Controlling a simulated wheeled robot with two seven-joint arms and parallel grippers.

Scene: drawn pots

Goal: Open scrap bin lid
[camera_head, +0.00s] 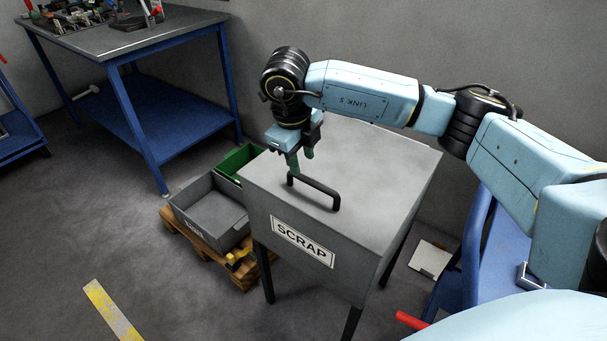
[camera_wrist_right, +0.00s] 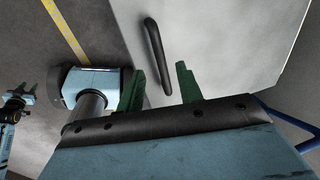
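The grey scrap bin (camera_head: 300,262) stands on dark legs with a SCRAP label on its front. Its flat grey lid (camera_head: 375,170) is down. A black bar handle (camera_head: 316,187) is on the lid near the front edge; it also shows in the right wrist view (camera_wrist_right: 153,48). My right gripper (camera_head: 301,166) is above the handle's far-left end, fingers pointing down. In the right wrist view its two green fingers (camera_wrist_right: 160,78) are apart with nothing held, and the handle lies ahead between them. My left gripper (camera_wrist_right: 23,92) shows small at the left of that view, its fingers apart and empty.
A grey open bin (camera_head: 212,212) and a green bin (camera_head: 237,162) sit on a wooden pallet (camera_head: 200,238) left of the scrap bin. A blue-legged workbench (camera_head: 130,40) stands at the back left. A yellow floor line (camera_head: 110,308) crosses clear floor at the front left.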

